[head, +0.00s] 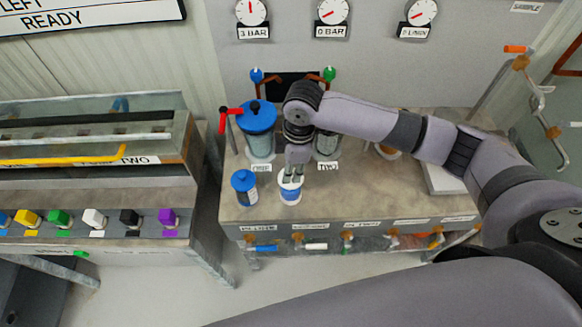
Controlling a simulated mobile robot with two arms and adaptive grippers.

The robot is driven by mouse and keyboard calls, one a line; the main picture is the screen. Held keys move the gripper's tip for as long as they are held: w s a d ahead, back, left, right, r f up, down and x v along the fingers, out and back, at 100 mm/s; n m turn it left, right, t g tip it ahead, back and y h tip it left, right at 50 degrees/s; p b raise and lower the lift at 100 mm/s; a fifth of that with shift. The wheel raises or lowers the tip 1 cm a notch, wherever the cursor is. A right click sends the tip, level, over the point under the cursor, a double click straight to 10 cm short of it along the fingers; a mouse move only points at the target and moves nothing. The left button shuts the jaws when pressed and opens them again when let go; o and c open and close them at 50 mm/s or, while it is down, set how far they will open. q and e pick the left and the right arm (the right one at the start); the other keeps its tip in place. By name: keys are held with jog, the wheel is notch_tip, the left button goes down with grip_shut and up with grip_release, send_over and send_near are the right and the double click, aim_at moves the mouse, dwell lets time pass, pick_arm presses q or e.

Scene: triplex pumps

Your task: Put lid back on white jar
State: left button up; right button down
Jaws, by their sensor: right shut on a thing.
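The white jar (290,197), with a blue band on its side, stands upright near the front edge of the bench. My right gripper (293,176) points down over the top of the jar, its fingers closed at the jar's mouth. It is shut on what looks like the small white lid (291,184), which is mostly hidden by the fingers. I cannot tell whether the lid is seated on the jar or just above it. My left gripper is out of view.
A blue-capped bottle (244,188) stands left of the jar. Behind are a larger blue-lidded vessel (257,130) with a red handle and a second vessel (327,145) partly behind my arm.

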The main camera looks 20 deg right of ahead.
jog(key=shift+p, duration=0.5)
dwell(0.5)
dwell(0.3)
jog(key=c, duration=1.4)
grip_release()
jog(key=o, duration=0.5)
jog(key=shift+c, duration=0.2)
jog(key=shift+r+p, duration=3.5)
jog(key=shift+p, duration=0.65)
jog(key=shift+c, duration=0.5)
